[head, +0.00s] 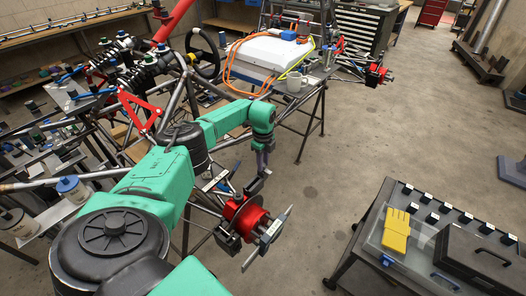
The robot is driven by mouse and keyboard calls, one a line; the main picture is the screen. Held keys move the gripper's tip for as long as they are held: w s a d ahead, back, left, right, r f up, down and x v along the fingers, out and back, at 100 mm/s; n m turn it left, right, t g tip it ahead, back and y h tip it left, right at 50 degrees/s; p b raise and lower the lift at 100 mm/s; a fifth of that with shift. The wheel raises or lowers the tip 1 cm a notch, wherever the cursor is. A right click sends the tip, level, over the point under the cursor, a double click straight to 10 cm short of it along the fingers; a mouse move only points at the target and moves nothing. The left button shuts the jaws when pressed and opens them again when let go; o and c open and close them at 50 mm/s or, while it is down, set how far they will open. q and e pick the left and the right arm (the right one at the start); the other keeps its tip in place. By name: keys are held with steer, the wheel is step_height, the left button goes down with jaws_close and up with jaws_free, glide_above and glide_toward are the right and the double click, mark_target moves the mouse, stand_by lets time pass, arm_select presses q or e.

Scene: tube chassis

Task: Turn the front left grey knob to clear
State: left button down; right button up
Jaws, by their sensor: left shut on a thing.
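The tube chassis (181,85) stands at the left and centre, with a red wheel hub (246,214) at its near corner. My left arm reaches out over the chassis from the lower left. My left gripper (262,174) points down just above and behind the red hub. It is shut on a small dark grey part (254,185), and its fingers hide much of that part. I cannot make out the grey knob for sure, nor any mark on it that shows its setting. My right gripper is not in view.
A cart (352,244) with a yellow item (396,230) and a black case (480,259) stands at right. The floor between is clear.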

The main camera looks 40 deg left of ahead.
arm_select(q)
steer(key=shift+w+r, duration=0.15)
steer(key=c, duration=0.7)
jaws_free()
steer(key=shift+o, duration=0.2)
step_height(320, 180, up, 14)
steer(key=b, duration=0.2)
steer(key=shift+r+b, duration=0.25)
steer(key=shift+b, duration=0.1)
steer(key=shift+f, duration=0.1)
